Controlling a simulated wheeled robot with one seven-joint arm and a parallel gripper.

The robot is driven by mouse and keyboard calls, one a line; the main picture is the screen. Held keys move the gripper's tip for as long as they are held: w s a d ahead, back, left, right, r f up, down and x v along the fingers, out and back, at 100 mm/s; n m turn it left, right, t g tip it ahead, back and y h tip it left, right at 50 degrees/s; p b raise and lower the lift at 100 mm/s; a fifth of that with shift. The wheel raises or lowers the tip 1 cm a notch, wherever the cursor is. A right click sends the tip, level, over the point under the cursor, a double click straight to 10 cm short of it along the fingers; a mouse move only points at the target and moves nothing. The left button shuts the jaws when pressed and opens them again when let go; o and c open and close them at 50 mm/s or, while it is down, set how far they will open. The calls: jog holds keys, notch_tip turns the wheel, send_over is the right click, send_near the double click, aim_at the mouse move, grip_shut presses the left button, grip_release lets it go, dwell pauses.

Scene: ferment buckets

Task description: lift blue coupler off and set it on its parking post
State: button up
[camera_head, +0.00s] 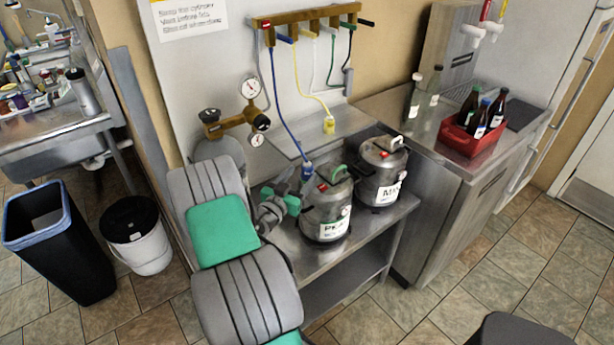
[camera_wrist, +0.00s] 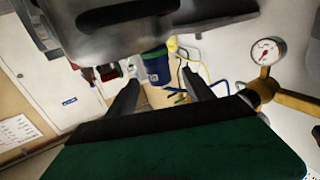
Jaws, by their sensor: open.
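The blue coupler (camera_head: 307,170) sits at the top left of the front keg (camera_head: 326,208), and a blue hose runs up from it to the wall manifold. In the head view my gripper (camera_head: 296,190) is just left of the keg top. A yellow coupler (camera_head: 329,124) stands on the steel shelf (camera_head: 350,127). No empty parking post is clear to me.
A second keg (camera_head: 382,172) stands close behind right on the same steel bench (camera_head: 402,206). Brass gauges (camera_head: 251,88) and a gas cylinder are left on the wall side. Hoses hang from the wooden manifold (camera_head: 300,20). A red bottle crate (camera_head: 472,140) is on the right counter.

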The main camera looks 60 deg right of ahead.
aim_at(310, 165)
jog(key=d+p, duration=0.2)
jog(key=d, duration=0.4)
jog(key=shift+s+d+f+p, duration=0.1)
jog(key=shift+s+d+p, duration=0.1)
jog(key=shift+p, duration=0.15)
jog(key=shift+d+f, duration=0.15)
jog(key=shift+d, duration=0.25)
jog(key=shift+w, duration=0.1)
jog(key=shift+c, duration=0.4)
grip_shut()
